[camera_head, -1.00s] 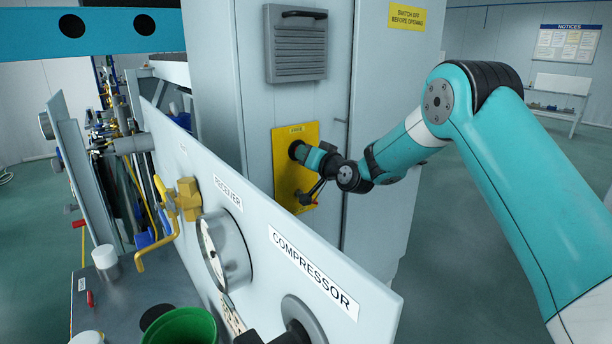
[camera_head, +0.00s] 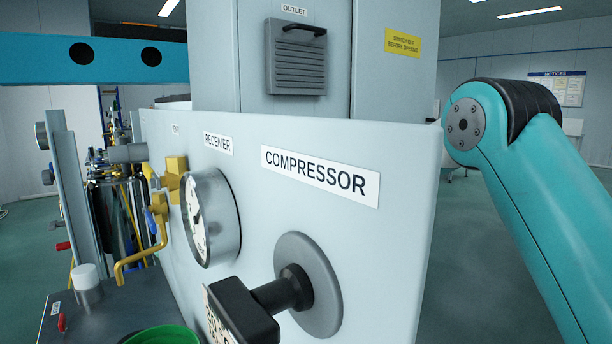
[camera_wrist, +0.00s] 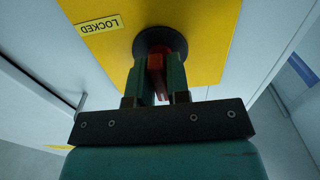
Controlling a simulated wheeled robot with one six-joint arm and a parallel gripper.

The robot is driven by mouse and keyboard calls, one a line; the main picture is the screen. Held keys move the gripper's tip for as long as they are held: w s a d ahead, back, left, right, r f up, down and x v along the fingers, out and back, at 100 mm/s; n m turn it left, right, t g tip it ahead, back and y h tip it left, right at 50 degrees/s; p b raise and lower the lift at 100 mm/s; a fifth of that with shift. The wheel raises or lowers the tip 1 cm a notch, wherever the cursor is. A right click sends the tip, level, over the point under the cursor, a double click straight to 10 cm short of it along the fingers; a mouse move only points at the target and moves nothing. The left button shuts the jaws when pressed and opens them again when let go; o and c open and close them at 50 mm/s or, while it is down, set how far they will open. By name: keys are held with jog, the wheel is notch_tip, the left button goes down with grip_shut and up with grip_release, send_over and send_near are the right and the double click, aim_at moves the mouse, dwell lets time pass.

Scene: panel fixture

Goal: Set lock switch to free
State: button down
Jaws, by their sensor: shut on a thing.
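The lock switch shows in the wrist view as a red handle (camera_wrist: 157,64) on a dark round base (camera_wrist: 152,36). It is mounted on a yellow plate (camera_wrist: 210,25). A LOCKED label (camera_wrist: 99,25) on the plate appears upside down beside the switch. My gripper (camera_wrist: 157,72) is shut on the red handle, one finger on each side. The fingers cover part of the handle, so its exact setting is hard to read. In the head view the switch, plate and gripper are hidden behind the compressor panel (camera_head: 390,235); only my upper arm shows.
The panel carries a gauge (camera_head: 197,215), a yellow valve (camera_head: 172,180) and a large black-handled knob (camera_head: 310,285). The grey cabinet (camera_head: 395,60) with a louvred vent (camera_head: 296,57) stands behind it. Open floor lies at right.

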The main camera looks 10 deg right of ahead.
jog(key=shift+f, duration=0.1)
jog(key=c, duration=1.2)
grip_release()
jog(key=shift+o, duration=0.2)
jog(key=shift+s, duration=0.1)
jog(key=b+v, duration=0.4)
jog(key=v, duration=1.3)
jog(key=shift+s, duration=0.15)
